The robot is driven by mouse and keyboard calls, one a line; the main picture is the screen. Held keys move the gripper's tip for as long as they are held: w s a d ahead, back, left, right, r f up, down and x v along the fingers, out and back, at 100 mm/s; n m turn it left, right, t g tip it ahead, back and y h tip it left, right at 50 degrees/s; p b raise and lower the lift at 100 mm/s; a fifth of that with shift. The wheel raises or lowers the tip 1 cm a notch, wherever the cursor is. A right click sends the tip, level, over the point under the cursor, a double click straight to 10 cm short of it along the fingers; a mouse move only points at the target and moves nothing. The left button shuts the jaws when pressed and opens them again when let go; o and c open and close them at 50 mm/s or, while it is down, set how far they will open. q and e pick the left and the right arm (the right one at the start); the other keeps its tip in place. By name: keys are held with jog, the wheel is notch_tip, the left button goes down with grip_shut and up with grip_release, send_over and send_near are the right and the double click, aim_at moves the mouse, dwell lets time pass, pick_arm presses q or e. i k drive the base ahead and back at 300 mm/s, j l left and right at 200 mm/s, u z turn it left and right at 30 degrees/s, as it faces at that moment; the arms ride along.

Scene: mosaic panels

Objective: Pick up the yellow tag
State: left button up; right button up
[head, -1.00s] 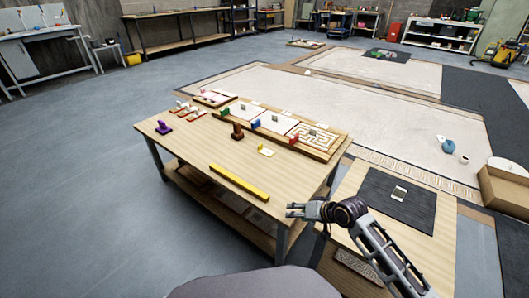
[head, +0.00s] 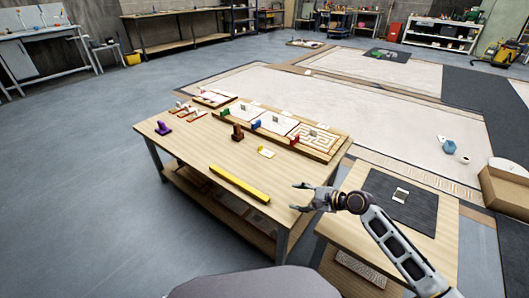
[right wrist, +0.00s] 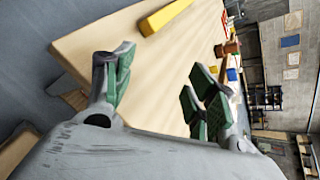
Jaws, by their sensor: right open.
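The yellow tag (head: 266,152) is a small pale piece with a yellow base, on the wooden table (head: 180,165) near its right side, in front of the panel board. My right gripper (head: 302,197) is open and empty above the table's near right corner, well apart from the tag. In the right wrist view its green-padded fingers (right wrist: 158,88) are spread over bare tabletop. My left gripper is out of view.
A long yellow bar (head: 239,184) lies between my gripper and the table's left part; it also shows in the wrist view (right wrist: 165,17). A brown block (head: 237,132) stands left of the tag. The panel board (head: 313,148) with coloured pieces lies behind. A dark mat (head: 415,207) covers a side table.

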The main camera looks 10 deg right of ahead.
aim_at(266, 152)
jog(key=i, duration=0.95)
